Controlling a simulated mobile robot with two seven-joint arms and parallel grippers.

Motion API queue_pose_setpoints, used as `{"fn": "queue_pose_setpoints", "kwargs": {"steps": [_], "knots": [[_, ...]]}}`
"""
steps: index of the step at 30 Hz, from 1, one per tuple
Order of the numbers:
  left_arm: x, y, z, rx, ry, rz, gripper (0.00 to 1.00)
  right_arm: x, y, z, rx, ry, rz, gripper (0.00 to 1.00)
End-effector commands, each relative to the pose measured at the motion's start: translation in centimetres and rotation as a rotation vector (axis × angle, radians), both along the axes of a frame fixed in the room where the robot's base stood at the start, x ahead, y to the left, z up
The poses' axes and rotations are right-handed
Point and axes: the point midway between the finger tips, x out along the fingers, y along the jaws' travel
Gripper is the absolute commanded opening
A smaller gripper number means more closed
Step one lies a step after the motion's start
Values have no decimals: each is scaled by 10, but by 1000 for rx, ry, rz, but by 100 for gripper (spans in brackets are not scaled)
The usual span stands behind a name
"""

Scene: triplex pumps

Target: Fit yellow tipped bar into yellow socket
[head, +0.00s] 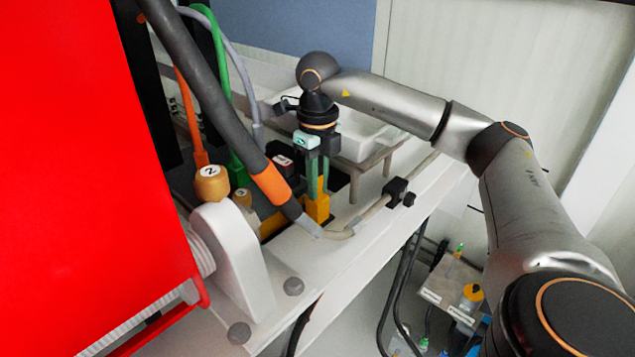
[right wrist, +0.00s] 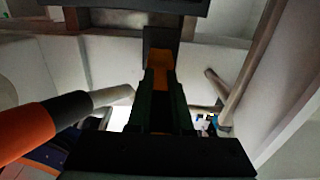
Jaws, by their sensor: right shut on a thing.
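My right gripper (head: 317,188) points down over the white bench, with its green fingers shut on a yellow piece. This looks like the yellow tipped bar (right wrist: 160,66), which shows between the dark fingers in the right wrist view. In the head view a yellow block (head: 317,208) sits right at and below the fingertips. It may be the yellow socket. I cannot tell whether the bar is inside it or only above it, since the fingers hide the joint. My left gripper is not in view.
A thick grey hose with an orange band (head: 270,184) passes close left of my right gripper. A red panel (head: 80,180) fills the left. A black clamp (head: 396,190) sits on a pale cable at right. A white tray (head: 365,135) stands behind.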

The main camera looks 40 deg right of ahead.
Motion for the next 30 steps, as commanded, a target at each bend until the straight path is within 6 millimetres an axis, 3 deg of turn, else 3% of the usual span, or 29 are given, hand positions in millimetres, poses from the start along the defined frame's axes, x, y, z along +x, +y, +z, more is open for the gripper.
{"fn": "queue_pose_setpoints", "kwargs": {"steps": [8, 9, 15, 17, 23, 27, 30], "knots": [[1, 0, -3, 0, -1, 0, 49, -1, 1, -10, -1, 7, 1, 0], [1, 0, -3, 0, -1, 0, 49, -1, 1, -11, -1, 10, 1, 23], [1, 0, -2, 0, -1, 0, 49, -1, 1, -9, 0, 12, 2, 46], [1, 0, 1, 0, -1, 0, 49, -1, 1, -5, 0, 11, 3, 49], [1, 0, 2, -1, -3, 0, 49, 0, 2, 29, 2, 3, 4, 49], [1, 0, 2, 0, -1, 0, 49, 1, 2, 66, 2, 0, 3, 49], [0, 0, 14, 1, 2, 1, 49, 1, 1, 95, -1, 0, 2, 49]]}}
